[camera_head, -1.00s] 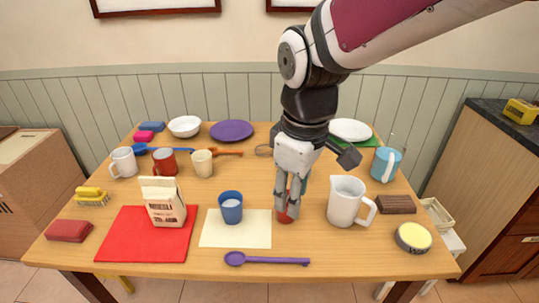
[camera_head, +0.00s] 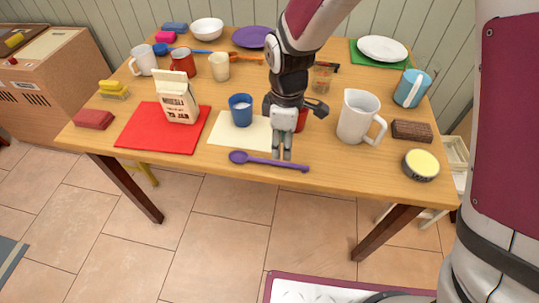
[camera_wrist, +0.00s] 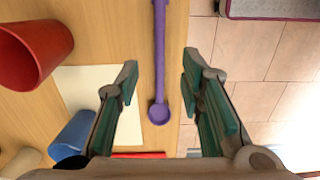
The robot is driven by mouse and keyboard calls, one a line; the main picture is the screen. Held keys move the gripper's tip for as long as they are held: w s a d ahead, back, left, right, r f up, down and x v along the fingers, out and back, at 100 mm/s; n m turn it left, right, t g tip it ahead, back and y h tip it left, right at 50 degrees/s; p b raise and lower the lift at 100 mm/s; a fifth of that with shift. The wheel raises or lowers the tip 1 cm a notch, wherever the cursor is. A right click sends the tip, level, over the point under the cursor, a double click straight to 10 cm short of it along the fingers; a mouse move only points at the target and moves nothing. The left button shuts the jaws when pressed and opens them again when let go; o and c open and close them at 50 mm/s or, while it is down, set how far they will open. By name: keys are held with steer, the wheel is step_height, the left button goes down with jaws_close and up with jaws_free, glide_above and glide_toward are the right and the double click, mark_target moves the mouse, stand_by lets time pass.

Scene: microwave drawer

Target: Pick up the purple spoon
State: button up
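The purple spoon (camera_head: 268,161) lies flat near the front edge of the wooden table, bowl at left and handle to the right. My gripper (camera_head: 281,155) is over the spoon in the head view, close to its handle. In the wrist view, the spoon (camera_wrist: 159,60) runs down the middle, its bowl toward my gripper (camera_wrist: 160,85). The fingers are apart on either side of the spoon's line, with nothing held. How high the fingertips are above the spoon is hard to tell.
A cream sheet (camera_head: 228,139) with a blue cup (camera_head: 240,110) lies behind the spoon. A red cup (camera_wrist: 32,52) is partly behind my gripper in the head view. A white pitcher (camera_head: 357,117) stands to the right, and a red mat (camera_head: 150,140) lies left.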

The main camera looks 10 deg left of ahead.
mark_target(281, 163)
steer(key=shift+a+f+b, duration=0.15)
steer(key=shift+f+b, duration=0.15)
steer(key=shift+f, duration=3.25)
jaws_close()
